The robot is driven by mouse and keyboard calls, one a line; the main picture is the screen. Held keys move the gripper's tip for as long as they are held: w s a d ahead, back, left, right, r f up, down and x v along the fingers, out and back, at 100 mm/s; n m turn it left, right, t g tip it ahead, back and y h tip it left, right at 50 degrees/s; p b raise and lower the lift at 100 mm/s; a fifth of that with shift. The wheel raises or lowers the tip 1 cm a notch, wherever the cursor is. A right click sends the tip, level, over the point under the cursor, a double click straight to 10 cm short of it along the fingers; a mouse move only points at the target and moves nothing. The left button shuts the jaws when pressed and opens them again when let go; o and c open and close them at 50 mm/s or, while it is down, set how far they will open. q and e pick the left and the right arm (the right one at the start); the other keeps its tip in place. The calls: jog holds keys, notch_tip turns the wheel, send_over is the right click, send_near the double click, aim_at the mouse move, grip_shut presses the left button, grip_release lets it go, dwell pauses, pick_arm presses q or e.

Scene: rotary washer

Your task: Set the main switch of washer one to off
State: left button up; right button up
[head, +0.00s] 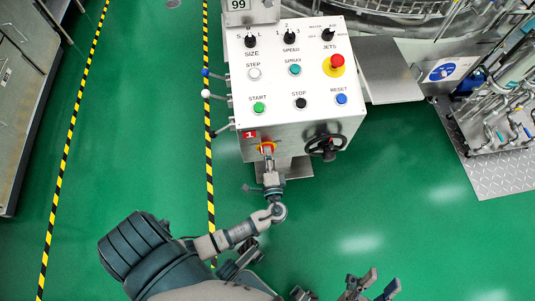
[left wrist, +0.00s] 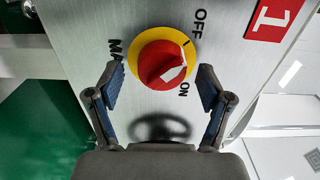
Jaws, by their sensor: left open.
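The main switch (left wrist: 154,64) is a red rotary knob on a yellow ring, on the front face of the washer's control box. Its white pointer is turned toward the ON label, with OFF above that and a partly hidden "MA" label on the left. The switch also shows small in the head view (head: 266,147), beside a red "1" tag (head: 249,135). My left gripper (left wrist: 161,84) is open, its fingertips apart on either side of the knob's lower part. I see no clear contact. My right gripper (head: 380,283) is open and empty at the bottom of the head view.
The control box top (head: 290,75) carries knobs, coloured buttons and a red emergency stop (head: 337,61). A black handwheel (head: 325,146) is right of the switch. Levers (head: 213,94) stick out on the left. Green floor is clear at lower right.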

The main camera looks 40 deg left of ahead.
pick_arm(q)
jog(key=v, duration=1.1)
jog(key=shift+s+d, duration=0.2)
